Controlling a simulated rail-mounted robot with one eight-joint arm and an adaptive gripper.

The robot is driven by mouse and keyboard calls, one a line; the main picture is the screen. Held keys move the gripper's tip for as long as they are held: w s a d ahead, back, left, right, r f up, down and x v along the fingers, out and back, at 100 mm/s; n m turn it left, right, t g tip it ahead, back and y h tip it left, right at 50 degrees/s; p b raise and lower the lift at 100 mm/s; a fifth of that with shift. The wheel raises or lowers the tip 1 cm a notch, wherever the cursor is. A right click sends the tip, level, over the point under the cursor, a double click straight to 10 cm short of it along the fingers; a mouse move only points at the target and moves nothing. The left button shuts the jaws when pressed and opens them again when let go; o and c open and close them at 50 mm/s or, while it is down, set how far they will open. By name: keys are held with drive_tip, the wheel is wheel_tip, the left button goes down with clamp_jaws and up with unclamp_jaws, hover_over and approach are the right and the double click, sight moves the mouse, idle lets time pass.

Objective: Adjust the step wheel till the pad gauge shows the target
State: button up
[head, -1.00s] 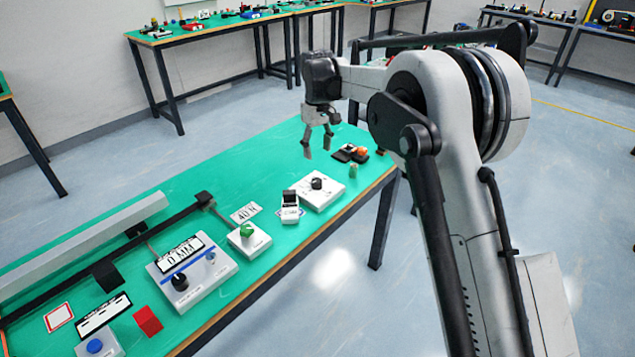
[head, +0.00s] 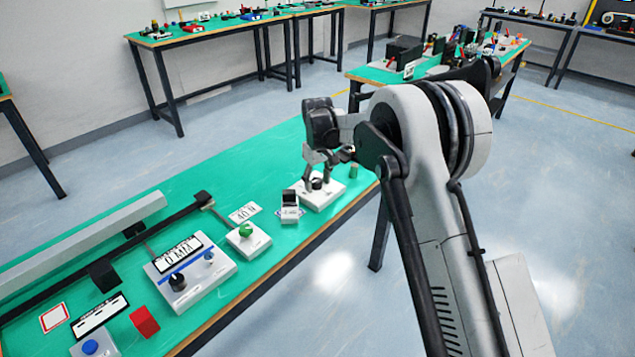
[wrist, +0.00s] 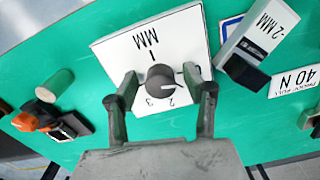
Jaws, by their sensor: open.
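A black round knob (wrist: 160,80), which looks like the step wheel, sits on a white plate (wrist: 112,52) marked "MM" with "2" and "3" near the knob. A white pointer mark shows on its right side. The knob is small in the head view (head: 316,184). My gripper (wrist: 160,74) is open, with one finger on each side of the knob; contact is not clear. It points down over the plate in the head view (head: 318,174). A small white block (wrist: 258,38) beside the plate reads "-2 MM" and may be the pad gauge. I cannot tell which marking is the target.
A "40 N" card (wrist: 296,80) lies beyond the block. A green cylinder (wrist: 55,83) and an orange-and-black item (wrist: 42,118) stand on the other side. A green knob (head: 246,230) and a panel with a black dial (head: 178,281) stand farther along the green table (head: 190,200).

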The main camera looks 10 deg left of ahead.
drive_tip(key=c, duration=1.1)
drive_tip(key=shift+c, duration=0.2)
drive_tip(key=shift+m, duration=0.3)
drive_tip(key=m+b, duration=0.1)
drive_tip(key=m, duration=0.2)
drive_tip(key=shift+m, duration=0.3)
drive_tip(key=m, duration=0.3)
drive_tip(key=shift+a+m, duration=0.1)
drive_tip(key=shift+m, duration=0.2)
drive_tip(key=m, duration=0.4)
drive_tip(key=shift+a+b, duration=0.1)
drive_tip(key=shift+b, duration=0.3)
drive_tip(key=shift+m, duration=1.9)
